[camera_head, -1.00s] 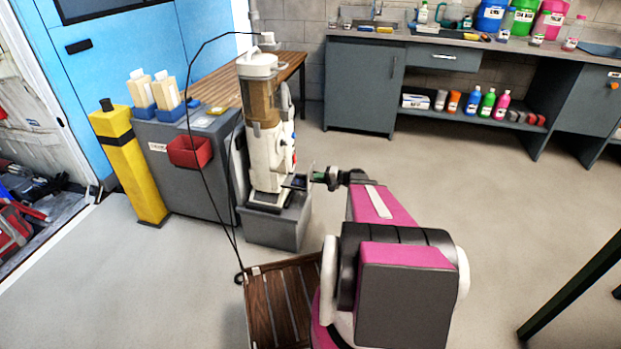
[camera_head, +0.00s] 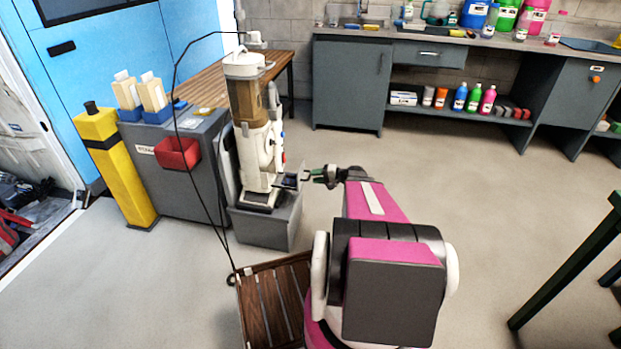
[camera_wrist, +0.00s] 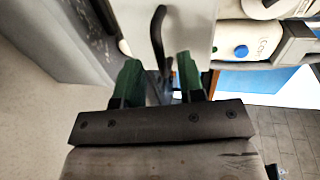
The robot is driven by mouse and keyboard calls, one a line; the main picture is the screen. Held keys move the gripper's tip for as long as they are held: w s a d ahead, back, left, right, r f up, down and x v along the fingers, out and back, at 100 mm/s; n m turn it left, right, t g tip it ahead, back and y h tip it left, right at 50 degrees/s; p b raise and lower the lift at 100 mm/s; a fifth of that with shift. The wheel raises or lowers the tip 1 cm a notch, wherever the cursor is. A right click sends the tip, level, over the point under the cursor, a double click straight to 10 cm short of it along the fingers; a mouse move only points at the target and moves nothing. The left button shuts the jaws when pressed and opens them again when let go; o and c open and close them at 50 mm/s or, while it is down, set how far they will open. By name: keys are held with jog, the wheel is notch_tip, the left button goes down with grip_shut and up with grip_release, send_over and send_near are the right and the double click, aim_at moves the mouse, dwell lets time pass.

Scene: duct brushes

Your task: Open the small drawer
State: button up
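The tall white machine (camera_head: 262,150) stands on a grey base left of my gripper. A small dark part (camera_head: 288,182), perhaps the small drawer, juts from its lower right side; I cannot tell how far it is out. My gripper (camera_head: 313,177) is just right of this part. In the wrist view the two green fingers (camera_wrist: 160,84) stand apart, with no object clearly clamped. A black curved handle (camera_wrist: 158,38) lies in front of a pale panel, reaching toward the gap between the fingers. Whether it touches a finger is hidden.
A grey cabinet with a red bin (camera_head: 177,153) and a yellow post (camera_head: 115,160) stand left of the machine. A slatted wooden piece (camera_head: 270,300) is by my base. A grey counter drawer (camera_head: 430,54) is shut at the back.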

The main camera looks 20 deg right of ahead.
jog(key=v, duration=0.7)
jog(key=shift+r, duration=0.1)
